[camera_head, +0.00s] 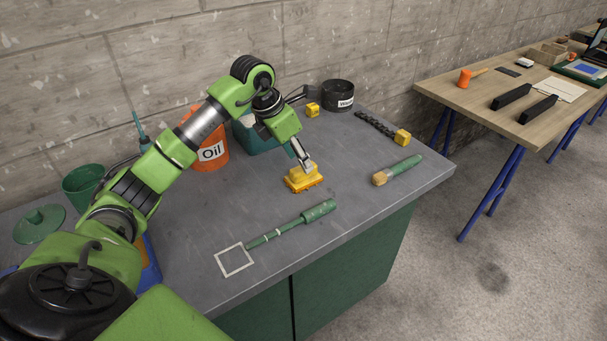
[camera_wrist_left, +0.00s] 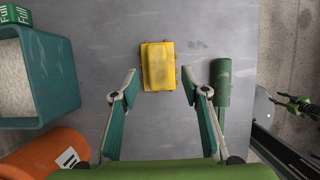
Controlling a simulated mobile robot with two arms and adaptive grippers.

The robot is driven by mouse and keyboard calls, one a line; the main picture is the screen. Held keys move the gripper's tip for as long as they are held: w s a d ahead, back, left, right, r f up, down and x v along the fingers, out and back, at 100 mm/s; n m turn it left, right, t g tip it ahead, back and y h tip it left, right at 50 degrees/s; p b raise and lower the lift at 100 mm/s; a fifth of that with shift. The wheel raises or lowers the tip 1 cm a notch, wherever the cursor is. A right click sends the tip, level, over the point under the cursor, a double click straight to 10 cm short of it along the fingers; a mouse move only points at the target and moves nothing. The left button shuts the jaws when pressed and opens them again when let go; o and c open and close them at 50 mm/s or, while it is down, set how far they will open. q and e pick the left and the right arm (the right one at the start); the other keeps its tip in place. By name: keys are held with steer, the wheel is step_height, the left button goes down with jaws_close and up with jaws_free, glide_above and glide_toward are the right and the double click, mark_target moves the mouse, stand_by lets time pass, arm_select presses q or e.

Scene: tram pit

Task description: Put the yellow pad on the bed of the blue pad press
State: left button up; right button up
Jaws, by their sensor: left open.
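A yellow block (camera_head: 302,180), which looks like the yellow pad, lies on the grey bench top. In the left wrist view the yellow pad (camera_wrist_left: 158,66) lies just beyond the fingertips, roughly centred between them. My left gripper (camera_head: 304,163) is over the pad in the head view, partly covering it. In the left wrist view my left gripper (camera_wrist_left: 159,82) is open with nothing between its fingers. A blue part (camera_head: 151,268) shows at the bench's left, mostly hidden by my arm; I cannot tell if it is the pad press.
A green-handled tool (camera_head: 300,223) and a brush (camera_head: 398,169) lie near the front edge. Behind stand an orange Oil container (camera_head: 212,150), a teal bin (camera_head: 262,138) and a black pot (camera_head: 338,94). A white square outline (camera_head: 234,260) marks the bench top.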

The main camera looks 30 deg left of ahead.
mark_target(303, 174)
arm_select(q)
steer(key=shift+w+d+f+p, duration=0.15)
steer(key=shift+f+p, duration=0.15)
steer(key=shift+f, duration=0.25)
steer(key=x, duration=0.3)
steer(key=p+x, duration=0.1)
steer(key=shift+w+a+f, duration=0.15)
steer(key=shift+a+f, duration=0.05)
steer(key=shift+a, duration=0.05)
jaws_close()
arm_select(e)
steer(key=shift+d+r, duration=0.5)
steer(key=shift+r, duration=0.35)
